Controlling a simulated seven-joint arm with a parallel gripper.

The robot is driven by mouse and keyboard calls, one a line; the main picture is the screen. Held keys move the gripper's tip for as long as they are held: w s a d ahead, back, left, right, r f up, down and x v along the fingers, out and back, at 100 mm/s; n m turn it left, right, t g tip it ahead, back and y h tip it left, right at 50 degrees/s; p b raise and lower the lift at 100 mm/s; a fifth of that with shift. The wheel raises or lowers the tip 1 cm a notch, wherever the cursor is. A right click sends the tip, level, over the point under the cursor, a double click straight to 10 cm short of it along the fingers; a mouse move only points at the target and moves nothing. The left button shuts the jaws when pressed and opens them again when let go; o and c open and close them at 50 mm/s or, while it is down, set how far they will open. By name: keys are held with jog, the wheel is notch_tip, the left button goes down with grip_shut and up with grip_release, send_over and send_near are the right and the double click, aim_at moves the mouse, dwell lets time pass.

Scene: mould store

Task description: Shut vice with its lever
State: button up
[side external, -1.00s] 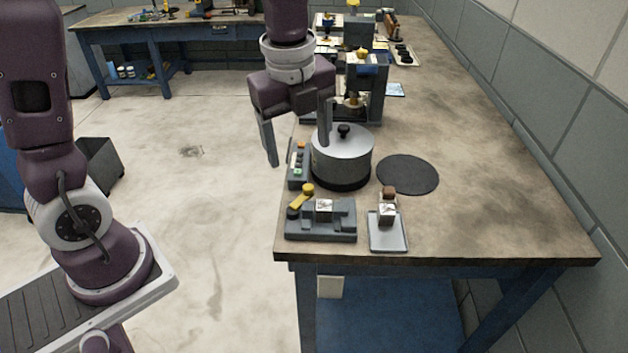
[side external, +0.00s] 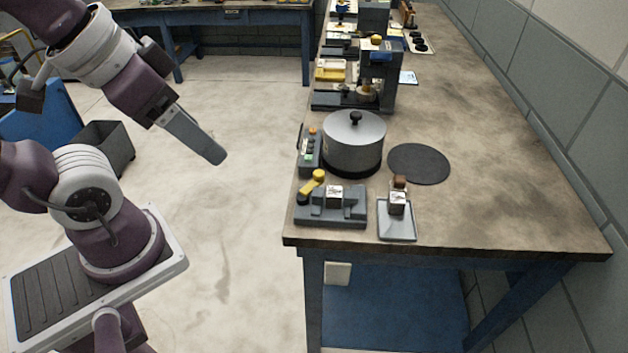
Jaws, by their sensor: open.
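The grey vice (side external: 331,206) sits near the front left corner of the workbench. Its yellow-ended lever (side external: 312,183) slants up to the right from a dark pivot at the vice's left end. A small pale block with dark markings (side external: 335,194) sits between the vice's jaws; I cannot tell whether the jaws touch it. My gripper (side external: 209,149) is off the bench, over the floor to the left of the vice, pointing down and right. It is open and empty. The fingers overlap in this view, so the gap between them is hidden.
A silver lidded pot (side external: 353,143) stands just behind the vice, with a button box (side external: 310,150) to its left. A small tray (side external: 397,223) with a block stands right of the vice. A round dark mat (side external: 419,163) lies behind it. The bench's right side is clear.

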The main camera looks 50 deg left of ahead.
jog(key=w+m, duration=0.1)
jog(key=w, duration=0.1)
jog(key=w+r+m+g, duration=0.1)
jog(key=w, duration=0.1)
jog(key=w+r+m+g, duration=0.1)
jog(key=w, duration=0.1)
jog(key=shift+w+d, duration=0.1)
jog(key=c, duration=1.1)
jog(key=w+m, duration=0.1)
jog(key=w, duration=0.1)
jog(key=w+m+g, duration=0.1)
jog(key=w, duration=0.1)
jog(key=w+d+m+g+y, duration=0.1)
jog(key=w+m, duration=0.1)
jog(key=shift+w+f, duration=0.4)
grip_shut()
jog(key=w+d+f+m+g+y, duration=0.3)
jog(key=w+f+m, duration=0.4)
jog(key=w+f, duration=0.4)
jog(key=shift+w+d+f, duration=0.15)
jog(key=shift+w+d, duration=0.3)
jog(key=shift+d, duration=0.1)
